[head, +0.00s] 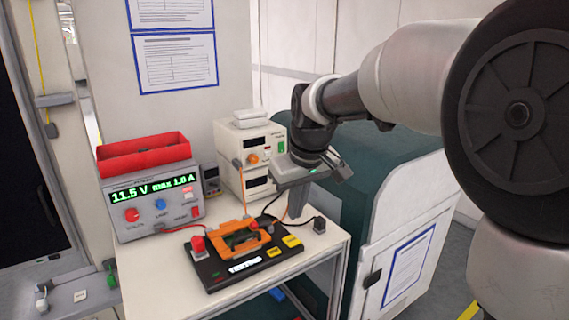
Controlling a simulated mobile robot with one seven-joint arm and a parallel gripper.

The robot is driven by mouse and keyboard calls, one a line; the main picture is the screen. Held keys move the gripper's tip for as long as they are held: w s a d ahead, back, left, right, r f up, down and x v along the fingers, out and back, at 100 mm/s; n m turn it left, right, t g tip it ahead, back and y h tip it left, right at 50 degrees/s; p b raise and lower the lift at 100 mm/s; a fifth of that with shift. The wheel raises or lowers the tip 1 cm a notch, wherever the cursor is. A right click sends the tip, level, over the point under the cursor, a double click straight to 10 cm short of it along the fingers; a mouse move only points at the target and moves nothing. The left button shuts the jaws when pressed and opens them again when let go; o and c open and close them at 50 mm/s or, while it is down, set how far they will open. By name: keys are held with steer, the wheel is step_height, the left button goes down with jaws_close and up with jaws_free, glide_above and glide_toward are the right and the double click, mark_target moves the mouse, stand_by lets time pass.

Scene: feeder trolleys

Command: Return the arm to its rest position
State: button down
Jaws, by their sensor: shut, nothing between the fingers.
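My gripper (296,208) hangs from the arm at the middle of the head view, fingers pointing down. It is shut and empty, over the right back part of the white table (160,282). It is to the right of the orange fixture (243,238) on the black test board (222,268) and in front of the stacked beige instruments (232,145). My arm reaches in from the right and bends down at the wrist. Whether the fingertips touch anything is hard to tell.
A power supply (150,208) reading 11.5 V, with a red bin (144,152) on top, stands at the table's left. Cables and a small black plug (319,225) lie near the gripper. A teal and white cabinet (385,190) stands close on the right.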

steer(key=s+d+m+t+h, duration=0.1)
steer(key=s+d+m, duration=0.35)
steer(key=s, duration=0.75)
steer(key=s+d+m+t, duration=0.1)
steer(key=s+d+m, duration=0.1)
steer(key=s+d, duration=0.85)
steer(key=s+a+r+p, duration=0.2)
steer(key=a+r+p, duration=0.1)
steer(key=r+p, duration=1.1)
steer(key=shift+r+n, duration=0.35)
steer(key=shift+r, duration=0.05)
steer(key=shift+a, duration=0.1)
